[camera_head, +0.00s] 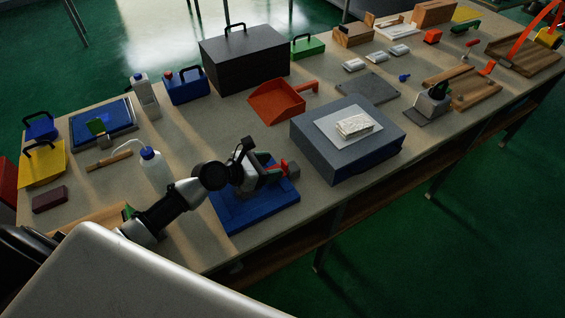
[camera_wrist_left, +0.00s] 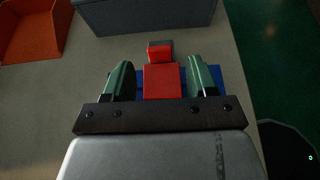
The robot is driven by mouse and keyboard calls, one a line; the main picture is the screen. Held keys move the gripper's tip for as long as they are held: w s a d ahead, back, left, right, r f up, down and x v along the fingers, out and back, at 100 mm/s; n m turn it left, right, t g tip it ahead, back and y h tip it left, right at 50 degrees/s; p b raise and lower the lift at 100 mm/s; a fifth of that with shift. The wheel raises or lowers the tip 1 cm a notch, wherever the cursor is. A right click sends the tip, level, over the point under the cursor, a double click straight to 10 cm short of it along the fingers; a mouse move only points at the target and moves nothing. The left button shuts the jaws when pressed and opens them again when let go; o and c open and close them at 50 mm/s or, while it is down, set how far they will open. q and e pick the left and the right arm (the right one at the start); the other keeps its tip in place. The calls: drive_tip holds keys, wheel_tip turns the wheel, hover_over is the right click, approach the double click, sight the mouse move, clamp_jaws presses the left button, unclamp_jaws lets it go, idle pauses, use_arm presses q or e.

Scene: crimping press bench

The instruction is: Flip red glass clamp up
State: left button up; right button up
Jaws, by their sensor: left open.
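The red clamp (camera_head: 279,165) stands on a blue base plate (camera_head: 263,213) near the front edge of the bench. Much of it is hidden by my left gripper (camera_head: 262,172) in the head view. In the left wrist view, a red block (camera_wrist_left: 162,82) of the clamp lies between the open green-padded fingers of my left gripper (camera_wrist_left: 160,76), with gaps on both sides. A smaller red-topped piece (camera_wrist_left: 160,51) shows just beyond the fingertips. The blue base (camera_wrist_left: 223,80) shows below the fingers. My right gripper is not in view.
A blue-grey box (camera_head: 320,150) with a white pad on top stands right of the clamp. A red dustpan (camera_head: 275,102) lies behind it. A white squeeze bottle (camera_head: 154,172) stands left of my arm. The bench's front edge is close.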

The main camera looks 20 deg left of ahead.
sight(283, 164)
use_arm(q)
drive_tip(key=x, duration=0.3)
drive_tip(key=shift+w+d+f, duration=0.35)
drive_tip(key=shift+w+d, duration=0.1)
drive_tip(key=shift+w, duration=0.05)
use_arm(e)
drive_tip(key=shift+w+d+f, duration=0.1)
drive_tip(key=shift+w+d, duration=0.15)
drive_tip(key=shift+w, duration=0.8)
use_arm(q)
drive_tip(key=shift+c, duration=0.3)
